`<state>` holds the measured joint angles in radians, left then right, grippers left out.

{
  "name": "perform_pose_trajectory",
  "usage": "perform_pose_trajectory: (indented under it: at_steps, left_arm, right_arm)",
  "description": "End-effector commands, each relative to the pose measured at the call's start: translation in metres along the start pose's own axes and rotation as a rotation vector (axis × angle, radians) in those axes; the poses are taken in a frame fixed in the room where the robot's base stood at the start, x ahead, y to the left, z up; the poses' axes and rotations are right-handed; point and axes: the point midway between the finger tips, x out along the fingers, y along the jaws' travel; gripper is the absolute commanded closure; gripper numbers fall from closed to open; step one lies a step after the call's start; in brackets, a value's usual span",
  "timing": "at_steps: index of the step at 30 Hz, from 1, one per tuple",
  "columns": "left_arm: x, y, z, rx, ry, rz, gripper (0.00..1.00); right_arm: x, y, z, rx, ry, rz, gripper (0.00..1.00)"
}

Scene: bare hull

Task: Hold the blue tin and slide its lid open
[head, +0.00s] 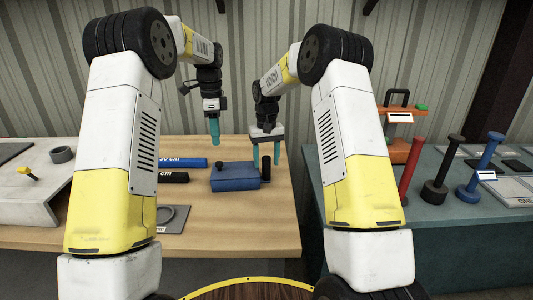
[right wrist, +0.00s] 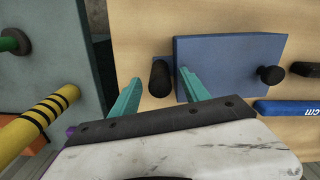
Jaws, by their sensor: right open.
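The blue tin (head: 240,184) lies on the wooden table, with a black knob (head: 218,163) on its top near the left end. A rounded black handle (head: 265,165) stands at the tin's right end. The tin also shows in the right wrist view (right wrist: 225,60), with the knob (right wrist: 271,75) and the handle (right wrist: 160,76). My right gripper (head: 266,162) is open over the right end. In the right wrist view its teal fingers (right wrist: 160,76) appear on either side of the handle, apart from it. My left gripper (head: 214,140) hangs above and behind the knob; its fingers overlap.
A blue bar (head: 183,163) and a black bar (head: 170,178) lie left of the tin. A grey piece (head: 172,219) lies at the front. Right, across a gap, a teal bench (head: 440,225) holds several upright posts and an orange rack (head: 400,140).

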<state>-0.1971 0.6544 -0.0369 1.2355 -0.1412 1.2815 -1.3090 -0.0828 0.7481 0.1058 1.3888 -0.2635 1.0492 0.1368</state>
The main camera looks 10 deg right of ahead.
Motion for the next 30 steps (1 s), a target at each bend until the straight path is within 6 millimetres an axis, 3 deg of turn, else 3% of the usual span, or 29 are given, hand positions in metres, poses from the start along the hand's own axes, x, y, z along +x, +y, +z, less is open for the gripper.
perform_pose_trajectory:
  at_steps: [8,16,21,22,25,28,30]
  left_arm:
    - [0.0000,0.0000,0.0000,0.000,0.000,0.000,0.64]
    - [0.0000,0.0000,0.0000,0.000,0.000,0.000,0.64]
    - [0.0000,0.0000,0.0000,0.000,0.000,0.000,0.64]
    - [0.0000,0.0000,0.0000,0.000,0.000,0.000,0.64]
    - [0.0000,0.0000,0.0000,0.000,0.000,0.000,0.64]
    - [0.0000,0.0000,0.0000,0.000,0.000,0.000,0.64]
    - [-0.0002,0.0000,0.0000,-0.002,0.000,0.000,0.54]
  right_arm:
    - [0.0012,0.0000,0.0000,0.000,0.000,0.000,0.48]
    - [0.0009,0.0001,0.0000,0.000,0.001,0.000,1.00]
    - [0.0008,0.0001,0.0000,0.000,0.001,0.000,1.00]
    - [0.0008,0.0001,0.0000,0.000,0.001,0.000,0.78]
    - [0.0007,0.0001,0.0000,0.000,0.001,0.000,0.97]
    - [0.0007,0.0001,-0.0001,0.000,0.001,0.000,1.00]
    - [0.0007,0.0001,-0.0001,0.000,0.001,0.000,1.00]
